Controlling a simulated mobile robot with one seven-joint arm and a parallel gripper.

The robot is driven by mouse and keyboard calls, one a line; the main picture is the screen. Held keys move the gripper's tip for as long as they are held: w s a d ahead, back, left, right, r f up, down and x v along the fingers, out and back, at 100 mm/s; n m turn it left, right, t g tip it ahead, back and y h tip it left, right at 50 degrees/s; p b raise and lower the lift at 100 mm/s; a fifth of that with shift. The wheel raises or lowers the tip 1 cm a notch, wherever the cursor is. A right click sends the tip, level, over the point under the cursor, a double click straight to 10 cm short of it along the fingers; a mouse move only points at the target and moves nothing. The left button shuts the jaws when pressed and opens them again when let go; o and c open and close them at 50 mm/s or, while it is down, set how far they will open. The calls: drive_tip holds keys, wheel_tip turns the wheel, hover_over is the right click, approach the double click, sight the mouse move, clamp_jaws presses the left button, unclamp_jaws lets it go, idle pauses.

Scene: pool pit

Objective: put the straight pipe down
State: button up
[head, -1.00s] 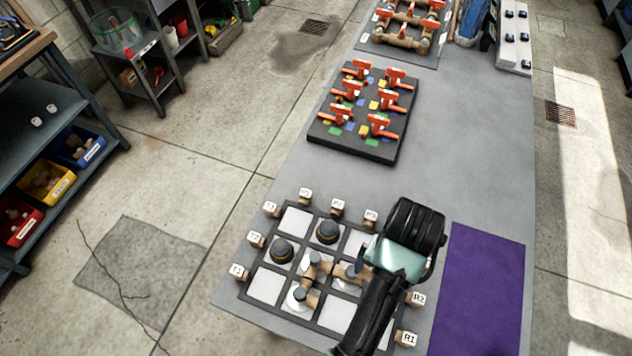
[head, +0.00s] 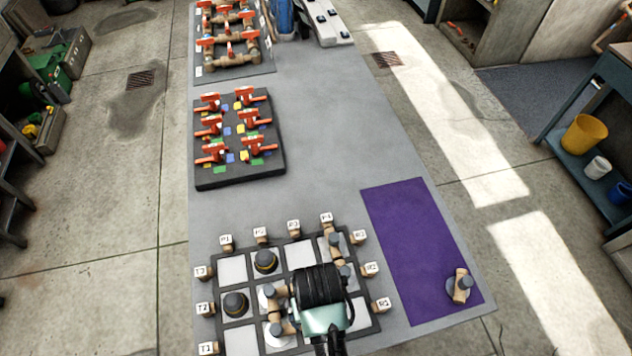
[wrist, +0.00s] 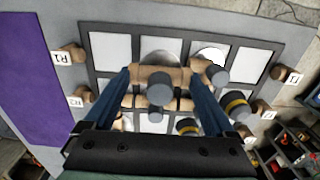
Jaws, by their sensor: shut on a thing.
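My gripper (wrist: 166,82) is shut on a tan straight pipe (wrist: 150,72) with a dark grey cap, held crosswise between its blue fingers. It is over the pale-celled grid board (head: 302,255), and the gripper (head: 322,300) hides most of the held pipe in the head view. I cannot tell whether the pipe touches the board. A tan pipe piece with grey caps (head: 276,312) lies on the board just left of the gripper. Another capped piece (head: 338,256) is at the board's upper right.
Two black domes with yellow rings (head: 265,261) (head: 235,303) stand in left cells. Labelled blocks (head: 227,241) line the board's edges. A purple mat (head: 415,240) at right holds one capped pipe piece (head: 461,286). A black tray of orange-handled valves (head: 238,140) stands beyond; the bench between is clear.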

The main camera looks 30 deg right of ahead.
drive_tip(key=shift+f, duration=2.5)
drive_tip(key=shift+f, duration=0.1)
drive_tip(key=o, duration=1.3)
wheel_tip(320, 180, up, 12)
drive_tip(key=shift+r, duration=0.1)
